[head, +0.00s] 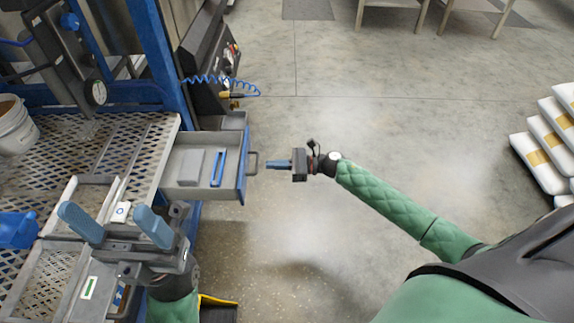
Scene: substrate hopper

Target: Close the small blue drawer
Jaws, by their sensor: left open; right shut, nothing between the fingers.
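The small blue drawer (244,178) is pulled out from the workbench at the centre left of the head view, with a dark handle (253,162) on its outer face. A grey block (190,167) and a blue flat item (217,168) lie in it. My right gripper (268,165) is shut and empty, its fingertips pointing left towards the handle, just to its right. Whether they touch it I cannot tell for sure. My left gripper (115,226) is open and empty over the front of the bench, with its two blue fingers spread apart.
The perforated metal bench top (100,140) lies to the left, with a white bucket (15,125) and a tray (85,182). A blue coiled hose (222,80) hangs behind the drawer. Stacked bags (545,150) lie at the far right. The floor (350,120) between is clear.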

